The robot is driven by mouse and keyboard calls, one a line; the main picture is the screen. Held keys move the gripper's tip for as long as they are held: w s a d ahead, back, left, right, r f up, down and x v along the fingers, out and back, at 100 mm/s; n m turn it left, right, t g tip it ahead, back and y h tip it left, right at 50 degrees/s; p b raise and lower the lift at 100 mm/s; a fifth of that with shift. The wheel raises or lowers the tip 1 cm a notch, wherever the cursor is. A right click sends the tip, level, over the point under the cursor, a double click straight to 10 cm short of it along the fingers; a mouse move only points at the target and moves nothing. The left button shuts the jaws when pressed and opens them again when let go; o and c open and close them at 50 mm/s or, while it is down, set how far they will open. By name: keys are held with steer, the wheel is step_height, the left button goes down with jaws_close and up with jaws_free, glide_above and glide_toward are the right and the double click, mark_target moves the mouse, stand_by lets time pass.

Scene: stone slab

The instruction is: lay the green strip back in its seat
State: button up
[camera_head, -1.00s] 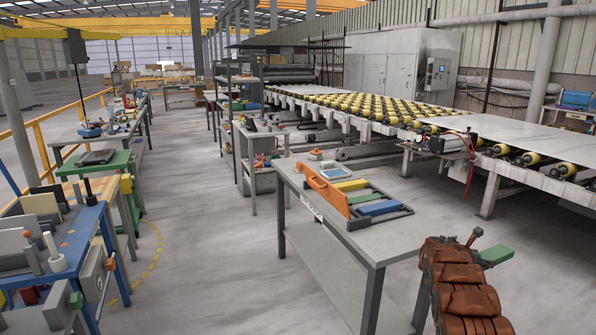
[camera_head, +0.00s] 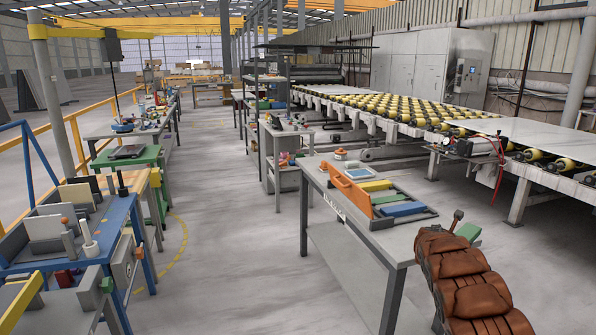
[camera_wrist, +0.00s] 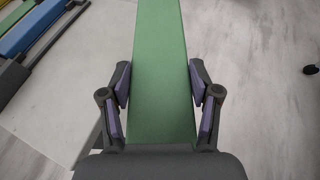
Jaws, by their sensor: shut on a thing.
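A green strip (camera_wrist: 160,50) is held between the fingers of my gripper (camera_wrist: 159,92), which is shut on it. The strip points away from the wrist. In the head view only a short end of the green strip (camera_head: 467,233) shows past my brown-covered arm, at the right of the table; the gripper is mostly hidden there. A dark-framed tray (camera_head: 424,216) on the table holds a yellow strip (camera_head: 376,185), a green piece (camera_head: 389,197) and a blue strip (camera_head: 403,209). The blue strip also shows at the upper left of the wrist view (camera_wrist: 30,40). The held strip is apart from the tray.
The tray stands on a grey table (camera_head: 385,238), beside an upright orange panel (camera_head: 351,193). A small blue-edged tray (camera_head: 359,173) lies behind it. A roller conveyor (camera_head: 540,180) is at the right, and a blue-framed workbench (camera_head: 100,235) at the left. Floor between is clear.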

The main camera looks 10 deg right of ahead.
steer(key=w+a+r+n+t+y, duration=0.2)
steer(key=a+r+n+y, duration=0.15)
steer(key=a, duration=0.85)
steer(key=w+a+r+n+t+y, duration=0.2)
steer(key=a+r+n+t, duration=0.15)
steer(key=a, duration=0.85)
steer(key=w+a+r+n+t+y, duration=0.1)
steer(key=w+a+r+n+y, duration=0.2)
steer(key=a, duration=0.9)
steer(key=s+a+r+n+y, duration=0.25)
steer(key=s+a+r, duration=0.35)
steer(key=a, duration=0.3)
steer(key=s+a+f+m+h, duration=0.2)
steer(key=s+a, duration=0.5)
steer(key=s, duration=0.4)
steer(key=shift+f+m+h, duration=0.4)
steer(key=shift+m+h, duration=0.2)
steer(key=shift+m, duration=0.35)
steer(key=shift+w+a+r, duration=0.1)
